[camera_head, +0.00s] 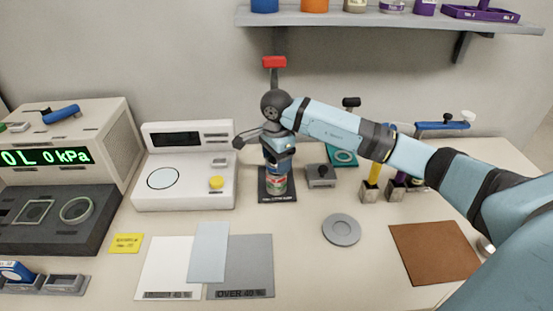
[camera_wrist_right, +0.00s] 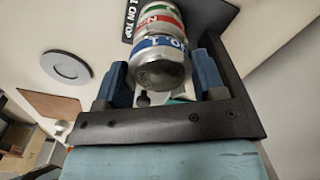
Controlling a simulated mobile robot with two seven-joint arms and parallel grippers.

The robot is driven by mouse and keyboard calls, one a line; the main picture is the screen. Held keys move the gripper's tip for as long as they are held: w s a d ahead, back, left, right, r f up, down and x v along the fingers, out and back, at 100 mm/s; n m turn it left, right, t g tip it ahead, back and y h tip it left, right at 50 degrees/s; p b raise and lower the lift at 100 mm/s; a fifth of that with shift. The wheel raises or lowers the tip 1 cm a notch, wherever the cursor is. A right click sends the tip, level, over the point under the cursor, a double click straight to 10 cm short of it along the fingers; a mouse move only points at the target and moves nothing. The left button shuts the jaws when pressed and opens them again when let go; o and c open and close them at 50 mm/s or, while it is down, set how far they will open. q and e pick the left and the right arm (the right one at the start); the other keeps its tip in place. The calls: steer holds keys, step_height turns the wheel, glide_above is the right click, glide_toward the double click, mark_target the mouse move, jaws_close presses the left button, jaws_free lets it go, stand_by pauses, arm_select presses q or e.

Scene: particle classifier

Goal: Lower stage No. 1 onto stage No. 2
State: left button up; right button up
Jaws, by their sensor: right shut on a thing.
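Stage No. 1, a silvery metal cylinder with a blue band (camera_wrist_right: 160,55), is between the blue fingers of my right gripper (camera_wrist_right: 162,78), which is shut on it. In the head view my right gripper (camera_head: 279,160) points down over the black stand. Stage No. 2, with a red band (camera_wrist_right: 158,22), is directly beneath stage No. 1 in line with it; it also shows in the head view (camera_head: 277,181). A green-banded part (camera_wrist_right: 155,7) is below that. I cannot tell whether the two stages touch. My left gripper is out of view.
The stack stands on a black base plate (camera_head: 264,196) with a red-topped post (camera_head: 274,62) behind. A grey round disc (camera_head: 341,230) and a brown mat (camera_head: 434,252) lie to the right. A white balance (camera_head: 183,190) stands left; a shelf (camera_head: 350,18) overhangs the back.

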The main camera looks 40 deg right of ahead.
steer(key=shift+f+b, duration=0.45)
steer(key=shift+f, duration=0.05)
stand_by(0.8)
steer(key=o, duration=1.1)
steer(key=shift+c, duration=0.2)
step_height(320, 180, up, 14)
steer(key=shift+p, duration=0.35)
steer(key=shift+f, duration=0.1)
